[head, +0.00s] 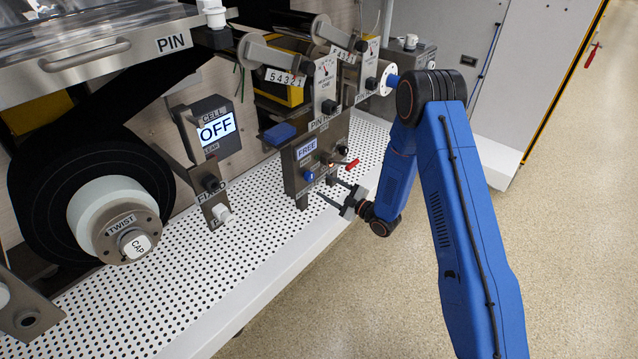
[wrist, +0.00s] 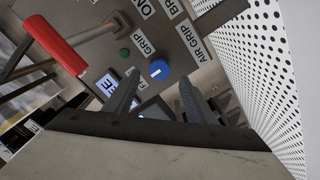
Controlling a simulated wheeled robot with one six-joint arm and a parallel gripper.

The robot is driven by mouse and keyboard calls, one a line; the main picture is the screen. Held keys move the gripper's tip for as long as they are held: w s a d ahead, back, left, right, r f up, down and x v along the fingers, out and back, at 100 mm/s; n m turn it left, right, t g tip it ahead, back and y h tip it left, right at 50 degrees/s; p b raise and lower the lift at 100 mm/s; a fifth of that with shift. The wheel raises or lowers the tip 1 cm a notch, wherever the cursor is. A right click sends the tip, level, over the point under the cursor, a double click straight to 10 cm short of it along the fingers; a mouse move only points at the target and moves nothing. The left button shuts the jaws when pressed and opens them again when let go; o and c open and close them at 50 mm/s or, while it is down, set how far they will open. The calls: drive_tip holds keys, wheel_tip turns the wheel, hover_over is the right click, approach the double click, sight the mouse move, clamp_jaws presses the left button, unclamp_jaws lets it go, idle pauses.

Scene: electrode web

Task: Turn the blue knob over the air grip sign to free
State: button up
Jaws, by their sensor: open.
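The blue knob (head: 308,176) sits on the front of a grey metal panel (head: 296,186), below a lit display (head: 307,148) that reads FREE. In the wrist view the knob (wrist: 158,69) is round, with a short white mark on its face. The AIR GRIP sign (wrist: 203,44) is on the panel to the right of the knob there. My gripper (head: 328,188) is open and empty in front of the panel's lower part. In the wrist view its fingertips (wrist: 158,80) lie on either side of the knob in the picture; I cannot tell whether they touch it.
A red-handled lever (head: 351,165) sticks out from the panel close to my gripper; it is large in the wrist view (wrist: 55,45). A green button (wrist: 124,54) is beside the knob. A perforated white table (head: 255,235) lies below. Floor at right is clear.

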drive_tip(key=v, duration=1)
drive_tip(key=shift+s+d, duration=0.1)
